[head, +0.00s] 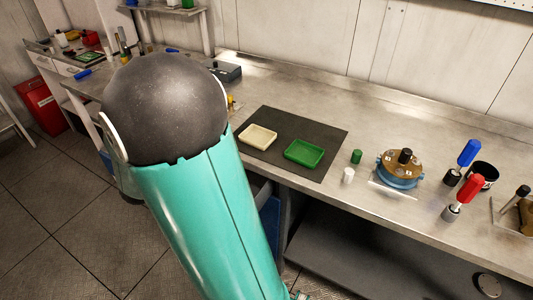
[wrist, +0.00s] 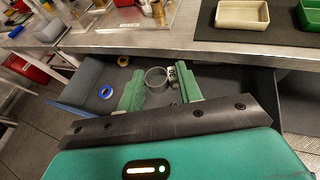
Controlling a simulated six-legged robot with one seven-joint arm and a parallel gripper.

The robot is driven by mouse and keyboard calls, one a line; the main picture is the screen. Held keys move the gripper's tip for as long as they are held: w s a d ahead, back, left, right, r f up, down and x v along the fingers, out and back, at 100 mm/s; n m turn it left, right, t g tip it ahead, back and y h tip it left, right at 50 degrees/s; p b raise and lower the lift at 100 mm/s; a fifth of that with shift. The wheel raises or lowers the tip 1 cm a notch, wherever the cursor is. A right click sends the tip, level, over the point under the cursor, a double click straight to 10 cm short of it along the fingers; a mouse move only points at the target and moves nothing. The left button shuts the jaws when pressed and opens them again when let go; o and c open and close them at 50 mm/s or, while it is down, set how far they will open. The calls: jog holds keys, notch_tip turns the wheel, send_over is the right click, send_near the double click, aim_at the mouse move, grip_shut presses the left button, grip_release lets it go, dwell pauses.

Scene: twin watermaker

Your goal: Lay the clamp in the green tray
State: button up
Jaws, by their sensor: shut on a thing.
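The clamp (wrist: 156,79) is a round metal band with a small screw housing on its right side. It sits between the green fingers of my gripper (wrist: 160,88) in the wrist view, and the gripper is shut on it. Behind it is the inside of an open drawer (wrist: 225,84) below the bench edge. The green tray (head: 304,153) lies empty on a dark mat in the head view. Part of it shows at the top right of the wrist view (wrist: 312,18), beyond and to the right of my gripper. In the head view my arm hides the gripper and clamp.
A cream tray (wrist: 242,14) stands left of the green tray on the dark mat (head: 330,132). The bench's front edge (wrist: 180,49) lies between the gripper and the trays.

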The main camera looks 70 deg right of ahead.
jog(key=s+d+r+m+g, duration=0.2)
jog(key=s+d+m+g, duration=0.15)
jog(key=s, duration=0.25)
jog(key=s+d+r+m+g, duration=0.2)
jog(key=s+d+r+g, duration=0.1)
jog(key=s+d, duration=0.25)
jog(key=m+g+y, duration=0.2)
jog(key=m+g, duration=0.2)
jog(key=g, duration=0.1)
send_over(301, 157)
jog(key=shift+t, duration=0.25)
jog(key=f, duration=0.6)
jog(key=shift+w+a+f, duration=0.4)
jog(key=shift+s+d+f, duration=0.15)
jog(key=shift+f, duration=0.05)
jog(key=f, duration=0.3)
jog(key=shift+s+d+f, duration=0.15)
jog(key=shift+s+d, duration=0.1)
jog(key=shift+d, duration=0.05)
jog(key=shift+f, duration=0.35)
jog(key=shift+f, duration=0.1)
